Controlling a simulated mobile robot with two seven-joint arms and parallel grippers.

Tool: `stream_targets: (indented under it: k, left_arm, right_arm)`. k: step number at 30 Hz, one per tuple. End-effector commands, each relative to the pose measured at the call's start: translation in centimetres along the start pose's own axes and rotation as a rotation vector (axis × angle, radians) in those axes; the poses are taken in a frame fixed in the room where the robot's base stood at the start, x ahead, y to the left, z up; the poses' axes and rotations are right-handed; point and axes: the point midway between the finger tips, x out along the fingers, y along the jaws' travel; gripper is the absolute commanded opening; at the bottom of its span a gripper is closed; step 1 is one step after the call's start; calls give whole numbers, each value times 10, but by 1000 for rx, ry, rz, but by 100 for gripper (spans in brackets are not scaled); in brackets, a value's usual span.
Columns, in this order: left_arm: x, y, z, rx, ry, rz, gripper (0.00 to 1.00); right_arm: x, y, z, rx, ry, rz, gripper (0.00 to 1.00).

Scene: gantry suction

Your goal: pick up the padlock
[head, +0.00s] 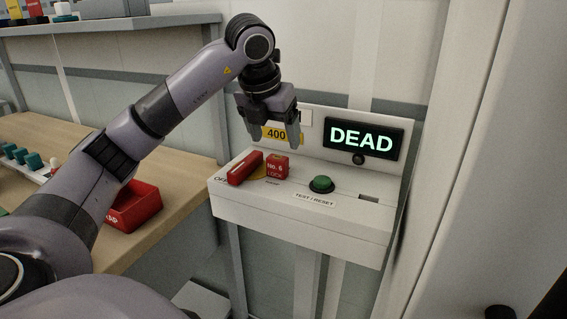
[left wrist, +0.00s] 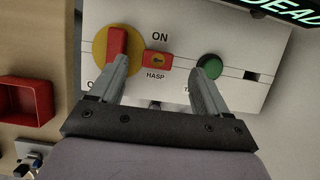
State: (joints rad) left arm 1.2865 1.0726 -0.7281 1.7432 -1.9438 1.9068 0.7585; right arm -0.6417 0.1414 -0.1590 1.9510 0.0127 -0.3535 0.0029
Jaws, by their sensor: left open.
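The red padlock (head: 277,168), marked "No. 6 LOCK", sits on the sloped top of a white switch box (head: 300,222), just right of a red handle (head: 243,169). In the left wrist view the padlock (left wrist: 157,61) is seen from above, with a brass keyhole face, above the label "HASP". My left gripper (head: 272,134) is open and empty, pointing down above the padlock and apart from it. In the left wrist view the padlock lies between the lines of the two fingers (left wrist: 163,72). Whether its shackle is through a hasp is hidden. My right gripper is not in view.
The handle sits on a yellow disc (left wrist: 103,68). A green button (head: 321,184) is right of the padlock. Behind, a back panel carries a display (head: 363,139) reading "DEAD". A red tray (head: 150,203) stands on the wooden bench (head: 180,165) at left.

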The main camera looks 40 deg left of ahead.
Motion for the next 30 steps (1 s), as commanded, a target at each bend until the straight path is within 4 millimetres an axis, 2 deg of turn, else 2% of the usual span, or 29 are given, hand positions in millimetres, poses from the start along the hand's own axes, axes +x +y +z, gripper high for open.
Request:
stream_targets:
  k: [15,23,24,29,30]
  left_arm:
    - [64,2,-7,3,4,-1,77]
    - [68,2,-7,4,2,-2,77]
    - [68,2,-7,4,2,-2,73]
    - [68,2,-7,4,2,-2,21]
    - [68,2,-7,4,2,-2,17]
  right_arm:
    - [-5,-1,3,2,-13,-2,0]
    - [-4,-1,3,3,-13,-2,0]
    - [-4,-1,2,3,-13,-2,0]
    - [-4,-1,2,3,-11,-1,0]
    - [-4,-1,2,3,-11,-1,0]
